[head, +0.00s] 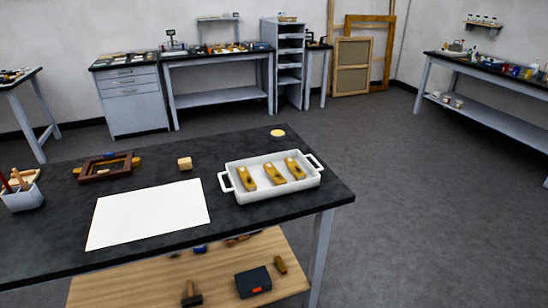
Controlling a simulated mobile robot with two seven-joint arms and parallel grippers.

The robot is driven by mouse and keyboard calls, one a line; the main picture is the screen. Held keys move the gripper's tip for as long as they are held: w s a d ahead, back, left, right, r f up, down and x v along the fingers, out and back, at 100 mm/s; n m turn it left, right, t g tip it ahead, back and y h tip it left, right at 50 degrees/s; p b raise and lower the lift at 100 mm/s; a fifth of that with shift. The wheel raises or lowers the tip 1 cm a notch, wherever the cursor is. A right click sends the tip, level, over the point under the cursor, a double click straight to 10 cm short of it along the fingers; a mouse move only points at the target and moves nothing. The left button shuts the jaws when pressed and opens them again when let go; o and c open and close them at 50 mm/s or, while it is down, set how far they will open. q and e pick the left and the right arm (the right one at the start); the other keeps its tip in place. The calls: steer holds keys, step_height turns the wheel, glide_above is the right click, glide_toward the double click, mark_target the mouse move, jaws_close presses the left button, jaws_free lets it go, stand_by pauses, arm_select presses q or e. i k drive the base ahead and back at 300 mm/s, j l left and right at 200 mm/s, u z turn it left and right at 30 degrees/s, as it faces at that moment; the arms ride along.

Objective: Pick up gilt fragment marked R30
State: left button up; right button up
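Three gilt fragments lie side by side in a white tray (282,191) with a handle at each end, on the right part of the dark table. They are the left fragment (246,179), the middle fragment (274,174) and the right fragment (295,168). Each is gold-yellow with a pale spot. No marking can be read at this size, so I cannot tell which is R30. Neither of my grippers is in view.
On the dark table (238,220) are a white sheet (148,213), a small wooden block (185,163), a brown frame (106,166), a round yellow-topped item (277,134) and a tool holder (22,196). A wooden lower shelf (225,280) holds tools. The grey floor (430,210) to the right is clear.

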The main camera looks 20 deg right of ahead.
mark_target(279, 179)
steer(key=i+l, duration=0.35)
steer(key=l, duration=0.15)
steer(key=i+l, duration=0.3)
steer(key=l, duration=0.2)
steer(key=i+l, duration=0.35)
steer(key=l, duration=0.15)
